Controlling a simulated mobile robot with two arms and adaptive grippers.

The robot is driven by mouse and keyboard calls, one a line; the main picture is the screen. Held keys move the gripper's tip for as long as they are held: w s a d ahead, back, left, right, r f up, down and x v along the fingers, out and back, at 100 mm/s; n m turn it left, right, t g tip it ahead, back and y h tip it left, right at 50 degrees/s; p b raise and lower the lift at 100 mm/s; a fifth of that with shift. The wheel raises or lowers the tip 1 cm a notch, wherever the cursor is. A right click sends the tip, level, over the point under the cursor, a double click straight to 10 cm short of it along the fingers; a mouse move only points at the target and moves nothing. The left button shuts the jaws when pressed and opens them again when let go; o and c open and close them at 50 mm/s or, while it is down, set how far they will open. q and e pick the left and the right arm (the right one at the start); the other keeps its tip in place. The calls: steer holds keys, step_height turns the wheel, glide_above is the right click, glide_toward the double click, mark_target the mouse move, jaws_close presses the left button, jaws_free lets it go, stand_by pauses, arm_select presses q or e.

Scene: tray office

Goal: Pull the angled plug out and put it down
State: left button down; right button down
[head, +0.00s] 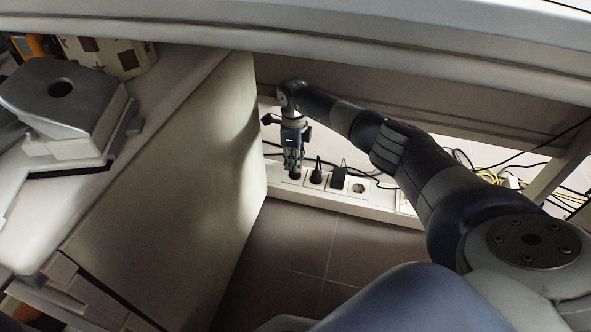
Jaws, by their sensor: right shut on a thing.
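My right gripper (293,170) reaches down under the desk to the left end of a white socket strip (385,207). It is shut on a dark plug (295,176) at the strip's leftmost visible socket. Whether this plug is angled, and how deep it sits, is too small to tell. To its right a black plug with an upward cable (316,177) and a blocky black plug (338,179) sit in the strip. One socket (358,188) further right is empty. My left gripper is not in view.
A cabinet side panel (170,180) stands close on the left of the gripper. The desk edge (330,45) runs above my arm. Loose black and yellow cables (490,176) lie at the right. The tiled floor (290,245) in front of the strip is clear.

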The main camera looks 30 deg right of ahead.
steer(key=shift+w+d+r+p, duration=0.25)
steer(key=shift+d+r+p, duration=0.2)
steer(key=shift+d+r, duration=0.55)
steer(key=shift+a+r+p, duration=0.45)
steer(key=shift+r+p, duration=0.25)
steer(key=shift+p, duration=0.05)
steer(key=shift+s+a, duration=0.1)
steer(key=shift+s, duration=0.1)
